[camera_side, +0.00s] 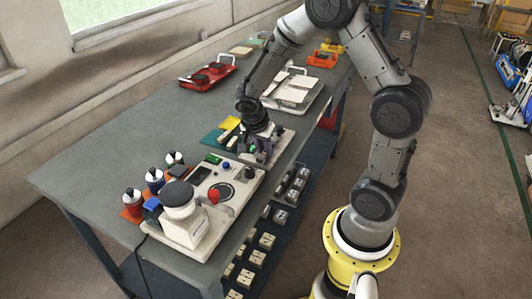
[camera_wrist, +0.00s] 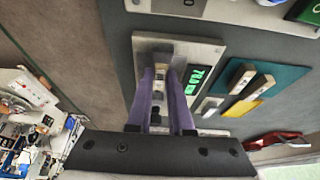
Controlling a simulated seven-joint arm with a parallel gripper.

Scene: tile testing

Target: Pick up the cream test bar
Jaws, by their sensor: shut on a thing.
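My gripper (camera_wrist: 160,80) has two purple fingers and is shut on a narrow, greyish bar (camera_wrist: 160,72) at the scale (camera_wrist: 208,50). The fingers hide most of this bar, and I cannot tell its true colour or whether it touches the plate. In the side view my gripper (camera_side: 262,148) is low over the bench beside the scale. Two cream-topped bars with dark sides, one (camera_wrist: 242,78) beside another (camera_wrist: 259,86), lie on a teal mat (camera_wrist: 285,82) right of the scale in the wrist view.
A yellow piece (camera_wrist: 242,108) lies by the mat. A pale machine with a red knob (camera_side: 213,196) stands in front, with bottles (camera_side: 155,176) to its left. A white tray (camera_side: 296,92) and a red tray (camera_side: 208,74) are farther back. The bench's left side is clear.

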